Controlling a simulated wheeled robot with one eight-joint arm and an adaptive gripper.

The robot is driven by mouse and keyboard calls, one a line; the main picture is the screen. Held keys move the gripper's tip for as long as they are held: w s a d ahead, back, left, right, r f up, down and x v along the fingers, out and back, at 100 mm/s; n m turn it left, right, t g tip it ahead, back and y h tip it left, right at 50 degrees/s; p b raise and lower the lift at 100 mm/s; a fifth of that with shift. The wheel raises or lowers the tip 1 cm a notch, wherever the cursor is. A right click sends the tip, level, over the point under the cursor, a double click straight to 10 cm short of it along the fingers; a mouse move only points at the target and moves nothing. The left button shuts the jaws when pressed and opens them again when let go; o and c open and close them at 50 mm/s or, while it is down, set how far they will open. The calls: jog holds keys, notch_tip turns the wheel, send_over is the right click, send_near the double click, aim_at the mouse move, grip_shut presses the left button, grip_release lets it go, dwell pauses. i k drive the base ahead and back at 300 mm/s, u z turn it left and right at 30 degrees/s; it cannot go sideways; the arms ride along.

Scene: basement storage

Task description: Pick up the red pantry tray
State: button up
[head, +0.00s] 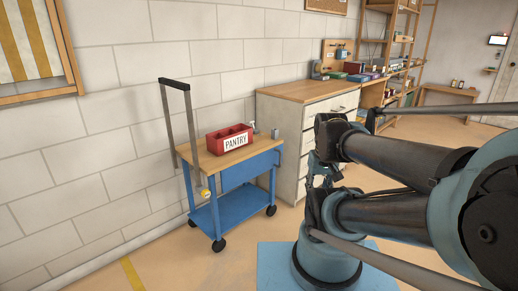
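The red pantry tray (213,146) is a small open box with a white label reading PANTRY on its front. It sits on the wooden top (196,157) of a blue cart in the head view, left of centre. Inner dividers show, but its contents are hard to make out. My arm is folded at the right, and my gripper (322,178) hangs below the wrist, to the right of the cart and apart from the tray. It is small and dark, partly in front of the drawer unit, and its finger opening is unclear.
The blue cart (236,172) has a tall handle (191,125) at its left and a lower shelf. A small grey bottle (275,134) stands right of the tray. A drawer unit (290,126) is behind. Open floor (190,268) lies in front of the cart.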

aim_at(219, 144)
jog(key=z, duration=0.1)
jog(key=k, duration=0.4)
jog(key=z, duration=0.75)
jog(key=i, duration=1.15)
jog(key=u, duration=0.6)
jog(key=i, duration=1)
jog(key=u, duration=0.65)
